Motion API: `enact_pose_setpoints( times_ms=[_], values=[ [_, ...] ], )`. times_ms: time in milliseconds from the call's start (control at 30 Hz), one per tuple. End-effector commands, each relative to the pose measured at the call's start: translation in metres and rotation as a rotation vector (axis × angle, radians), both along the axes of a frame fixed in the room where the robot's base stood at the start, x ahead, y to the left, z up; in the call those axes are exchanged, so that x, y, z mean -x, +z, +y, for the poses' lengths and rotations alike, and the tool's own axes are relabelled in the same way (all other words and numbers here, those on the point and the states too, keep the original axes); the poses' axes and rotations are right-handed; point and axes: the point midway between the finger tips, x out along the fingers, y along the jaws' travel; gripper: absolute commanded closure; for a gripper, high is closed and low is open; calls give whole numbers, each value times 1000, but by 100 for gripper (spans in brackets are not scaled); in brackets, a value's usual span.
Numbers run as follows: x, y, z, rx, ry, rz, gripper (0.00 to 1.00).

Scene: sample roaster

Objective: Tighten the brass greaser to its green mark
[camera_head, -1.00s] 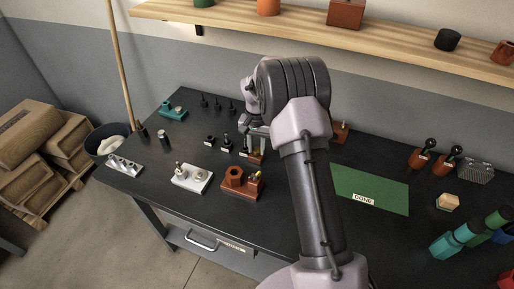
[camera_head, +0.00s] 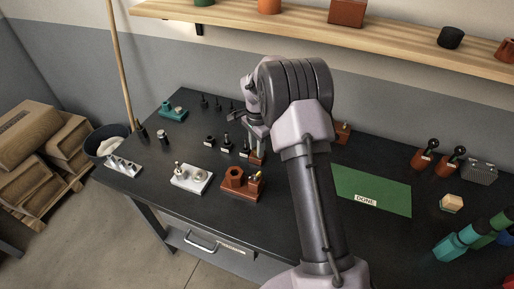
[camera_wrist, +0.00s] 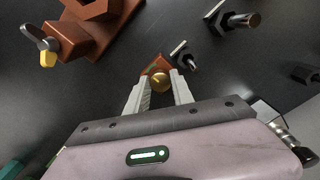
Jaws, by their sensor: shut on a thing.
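The brass greaser (camera_wrist: 160,82) is a small round brass cap on a red-brown block (camera_wrist: 154,67) in the middle of the wrist view. A little green shows on the block beside the cap, but too small to make out as a mark. My gripper (camera_wrist: 161,88) points down at the cap, with one pale finger on each side of it, and is shut on it. In the head view my gripper (camera_head: 257,145) is over the same block (camera_head: 257,158), and my arm partly hides it; the cap cannot be made out there.
A larger red-brown fixture (camera_head: 238,184) with a yellow-tipped wing piece (camera_wrist: 42,47) stands close by. Small dark posts (camera_head: 227,142) stand left of my gripper. A white fixture (camera_head: 191,178) is at the front left. The green mat (camera_head: 385,188) at right is bare except for its label.

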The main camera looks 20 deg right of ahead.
Motion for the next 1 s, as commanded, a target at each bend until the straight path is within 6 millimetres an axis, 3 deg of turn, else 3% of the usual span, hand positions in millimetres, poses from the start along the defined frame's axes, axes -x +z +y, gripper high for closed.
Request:
enact_pose_setpoints(
  times_ms=[567,600,700,1000],
  values=[
    [0,0,0,1,-27,-1,100],
    [0,0,0,0,-27,-1,66],
    [0,0,0,0,-27,-1,50],
    [0,2,0,0,-27,-1,50]
  ],
)
